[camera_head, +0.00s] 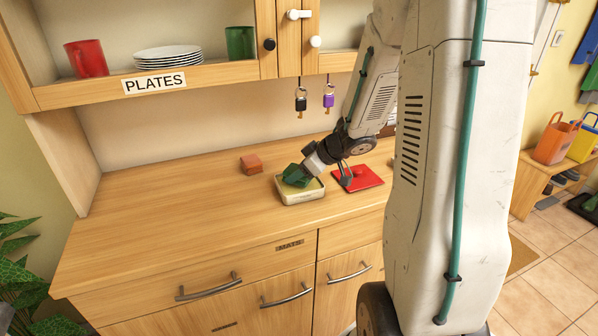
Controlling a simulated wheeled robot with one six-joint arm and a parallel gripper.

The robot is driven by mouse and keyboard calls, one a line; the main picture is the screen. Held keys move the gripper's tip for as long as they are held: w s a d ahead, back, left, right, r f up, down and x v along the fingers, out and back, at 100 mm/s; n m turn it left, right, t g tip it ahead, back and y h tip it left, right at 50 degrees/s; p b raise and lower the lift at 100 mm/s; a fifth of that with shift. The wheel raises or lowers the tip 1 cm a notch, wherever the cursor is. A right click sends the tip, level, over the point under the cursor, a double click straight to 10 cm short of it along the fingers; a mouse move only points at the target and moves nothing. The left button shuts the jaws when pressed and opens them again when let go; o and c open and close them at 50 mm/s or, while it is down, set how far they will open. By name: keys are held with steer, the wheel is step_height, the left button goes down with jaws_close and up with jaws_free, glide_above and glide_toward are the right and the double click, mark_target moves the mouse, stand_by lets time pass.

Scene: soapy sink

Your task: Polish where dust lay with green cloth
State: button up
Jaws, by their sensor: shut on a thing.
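My gripper (311,163) is shut on a dark green cloth (295,176). It holds the bunched cloth at a small cream tray (303,198) with a pale yellowish inside, on the wooden counter. The cloth is over or in the tray's left back part; I cannot tell whether it touches the inside. No dust can be made out on the counter (180,215).
A red flat piece (363,181) lies right of the tray, partly behind my arm. A reddish-brown block (251,164) sits behind left. The counter's left is clear.

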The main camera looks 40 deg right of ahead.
steer(key=shift+f, duration=0.65)
stand_by(1.2)
steer(key=shift+r, duration=3.55)
